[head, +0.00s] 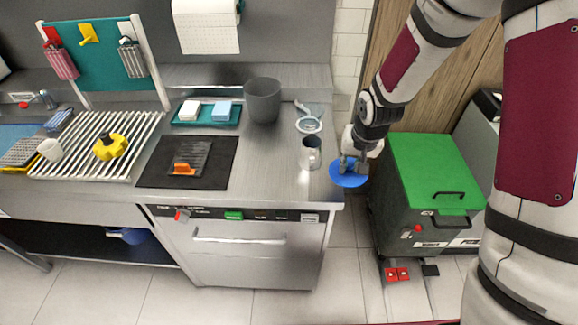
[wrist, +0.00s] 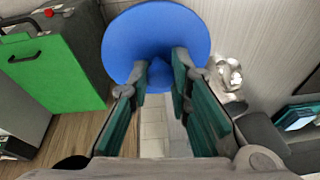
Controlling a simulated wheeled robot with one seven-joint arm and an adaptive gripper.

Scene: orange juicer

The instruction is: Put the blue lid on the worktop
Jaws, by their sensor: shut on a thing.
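The blue lid (head: 348,174) is a round disc held in my gripper (head: 354,163). In the head view it hangs just past the right edge of the steel worktop (head: 262,175), between the worktop and the green-topped bin. In the wrist view the lid (wrist: 156,38) fills the top middle, and the two fingers of my gripper (wrist: 162,78) are shut on the knob at its centre. The fingers partly hide the knob.
A metal cup (head: 310,154) stands near the worktop's right end, close to the lid. Behind it are a clear ring-shaped item (head: 308,124) and a grey pot (head: 263,101). A black mat (head: 215,170) lies further left. The green-topped bin (head: 435,170) stands right.

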